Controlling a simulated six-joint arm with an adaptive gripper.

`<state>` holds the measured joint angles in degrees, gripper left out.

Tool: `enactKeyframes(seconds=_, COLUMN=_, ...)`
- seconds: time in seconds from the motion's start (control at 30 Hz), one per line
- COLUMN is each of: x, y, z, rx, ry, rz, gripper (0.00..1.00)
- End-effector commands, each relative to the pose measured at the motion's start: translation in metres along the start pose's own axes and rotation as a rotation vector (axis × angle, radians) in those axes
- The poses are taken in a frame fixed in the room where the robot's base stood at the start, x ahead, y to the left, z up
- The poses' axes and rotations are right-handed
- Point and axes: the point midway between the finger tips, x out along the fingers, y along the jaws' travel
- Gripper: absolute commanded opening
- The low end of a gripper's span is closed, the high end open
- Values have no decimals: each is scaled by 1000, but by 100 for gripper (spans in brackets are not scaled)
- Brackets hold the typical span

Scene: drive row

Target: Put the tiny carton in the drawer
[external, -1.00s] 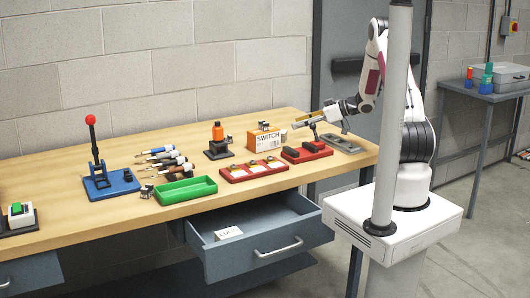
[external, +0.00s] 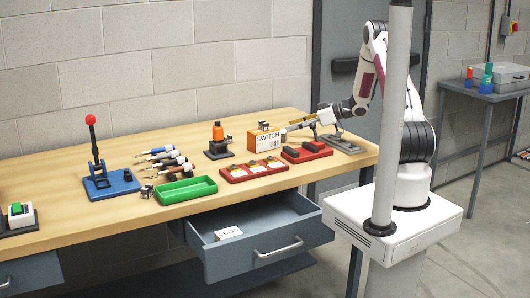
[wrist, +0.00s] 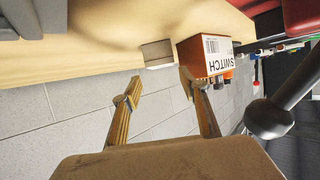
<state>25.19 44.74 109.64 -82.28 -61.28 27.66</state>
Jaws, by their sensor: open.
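A tiny pale carton (wrist: 157,53) stands on the bench beside the larger orange and white SWITCH box (wrist: 208,58) in the wrist view. My gripper (wrist: 160,80) is open, its two yellowish fingers apart, with the carton just beyond the gap between their tips. One fingertip is close to the SWITCH box; I cannot tell whether it touches. In the external view my gripper (external: 290,129) is low at the right of the SWITCH box (external: 264,137), and the carton is hard to make out. The drawer (external: 270,251) is pulled open and holds a small white printed box (external: 229,233).
Red trays (external: 254,171) of parts lie in front of the SWITCH box. A green tray (external: 186,190), screwdrivers (external: 165,163) and a blue lever stand (external: 112,184) are farther left. A grey post (external: 388,120) stands before my arm.

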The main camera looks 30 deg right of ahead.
Motion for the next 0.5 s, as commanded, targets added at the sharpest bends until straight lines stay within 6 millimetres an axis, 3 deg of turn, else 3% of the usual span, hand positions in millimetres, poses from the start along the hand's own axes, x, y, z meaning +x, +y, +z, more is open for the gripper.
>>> enactKeyframes(seconds=0.27, x=3, y=-1, z=1, rx=0, ry=0, rz=-1, gripper=43)
enactKeyframes(seconds=0.5, x=23, y=-3, z=8, rx=0, ry=-1, rz=-2, gripper=43)
